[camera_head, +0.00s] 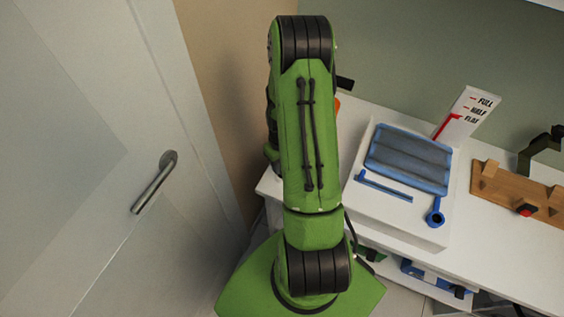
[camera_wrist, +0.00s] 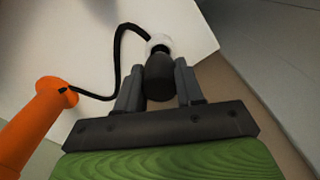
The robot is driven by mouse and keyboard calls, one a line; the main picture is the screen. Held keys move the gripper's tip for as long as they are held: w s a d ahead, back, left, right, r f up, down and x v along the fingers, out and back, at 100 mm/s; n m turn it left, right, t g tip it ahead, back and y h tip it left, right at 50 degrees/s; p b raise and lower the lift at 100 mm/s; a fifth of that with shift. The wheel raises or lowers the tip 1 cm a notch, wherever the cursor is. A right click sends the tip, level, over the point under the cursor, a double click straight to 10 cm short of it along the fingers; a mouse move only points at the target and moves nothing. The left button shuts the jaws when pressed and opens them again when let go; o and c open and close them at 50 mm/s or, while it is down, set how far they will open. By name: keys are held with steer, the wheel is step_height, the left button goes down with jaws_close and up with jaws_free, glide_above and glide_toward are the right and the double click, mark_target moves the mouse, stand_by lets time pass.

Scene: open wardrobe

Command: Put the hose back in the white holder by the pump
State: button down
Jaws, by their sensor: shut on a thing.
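The black hose (camera_wrist: 117,55) runs in a loop from the orange pump (camera_wrist: 42,118) to a thick dark end piece (camera_wrist: 159,78) in the wrist view. My gripper (camera_wrist: 157,78) is shut on this end piece, one finger on each side. The white holder (camera_wrist: 160,42) shows as a round white piece at the far end of the dark piece. They overlap in this view; I cannot tell whether the hose end sits inside it. In the head view my arm hides the gripper and holder, and only a sliver of the orange pump (camera_head: 337,104) shows.
A white box with a blue cushion (camera_head: 408,158) and a blue ring tool (camera_head: 434,217) stands on the white table (camera_head: 506,258). A FULL/HALF/FLAT gauge (camera_head: 466,115) rises behind it. A wooden rack (camera_head: 500,185) is at right. A door with a handle (camera_head: 154,182) is at left.

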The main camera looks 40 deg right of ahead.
steer(key=shift+f, duration=0.2)
steer(key=shift+f+b, duration=0.3)
steer(key=shift+b, duration=0.15)
steer(key=shift+f+b, duration=1)
steer(key=shift+f, duration=0.05)
steer(key=c, duration=0.6)
jaws_free()
steer(key=shift+r, duration=0.15)
step_height(320, 180, up, 16)
steer(key=p, duration=0.4)
steer(key=shift+f, duration=0.2)
